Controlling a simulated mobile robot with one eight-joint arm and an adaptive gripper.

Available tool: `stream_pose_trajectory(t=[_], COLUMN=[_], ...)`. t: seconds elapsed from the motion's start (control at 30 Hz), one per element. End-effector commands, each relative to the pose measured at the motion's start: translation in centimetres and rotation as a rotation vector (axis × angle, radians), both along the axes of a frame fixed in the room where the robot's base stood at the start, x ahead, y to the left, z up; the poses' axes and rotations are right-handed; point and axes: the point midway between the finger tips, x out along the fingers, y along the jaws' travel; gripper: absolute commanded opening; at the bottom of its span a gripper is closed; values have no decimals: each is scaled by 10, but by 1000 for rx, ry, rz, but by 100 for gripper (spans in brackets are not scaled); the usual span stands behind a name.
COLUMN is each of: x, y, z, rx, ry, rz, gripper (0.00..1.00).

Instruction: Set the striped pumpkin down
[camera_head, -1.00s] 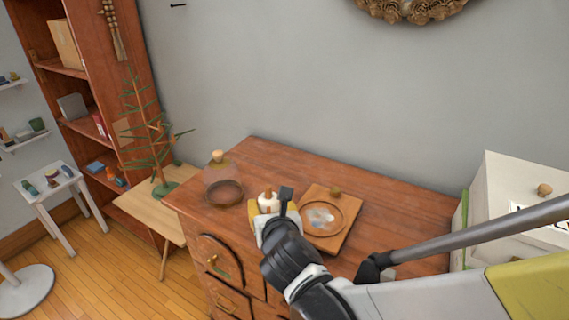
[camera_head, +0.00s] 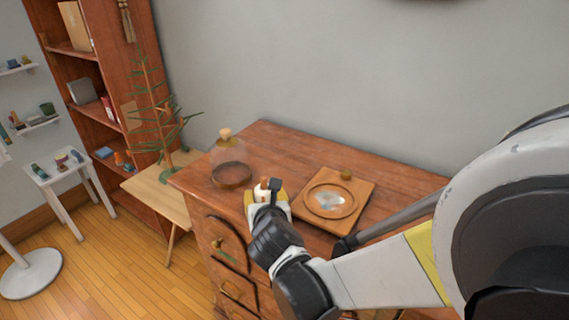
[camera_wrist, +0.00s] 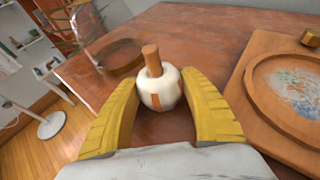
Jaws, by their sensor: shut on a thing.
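The striped pumpkin (camera_wrist: 160,92) is small and white with an orange-brown stripe and a brown stem. In the wrist view it sits between the two yellow fingers of my gripper (camera_wrist: 163,112), which is shut on it. It is upright, over the reddish-brown wooden dresser top (camera_wrist: 205,30); I cannot tell whether its underside touches the wood. In the head view the pumpkin (camera_head: 262,190) shows partly above my gripper (camera_head: 268,198), near the dresser's front edge.
A glass cloche with a cork knob (camera_head: 226,155) stands on the dresser left of the pumpkin. A square wooden board with a round recess (camera_head: 360,190) lies to the right. Bare wood shows behind the pumpkin. A small tree (camera_head: 160,125) stands on a side table further left.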

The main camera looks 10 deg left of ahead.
Motion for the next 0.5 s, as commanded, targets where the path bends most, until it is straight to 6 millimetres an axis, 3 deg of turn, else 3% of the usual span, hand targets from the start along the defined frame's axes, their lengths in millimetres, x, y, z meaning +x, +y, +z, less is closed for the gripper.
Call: stream_pose_trajectory(t=[0.03, 0.07, 0.1, 0.13, 0.5], x=[0, 0, 0, 0, 0], y=[0, 0, 0, 0, 0], z=[-3, -3, -3, -2, 3], rx=[0, 0, 0, 0, 0], ry=[0, 0, 0, 0, 0], rz=[0, 0, 0, 0, 0], gripper=[13, 54, 66, 72, 72])
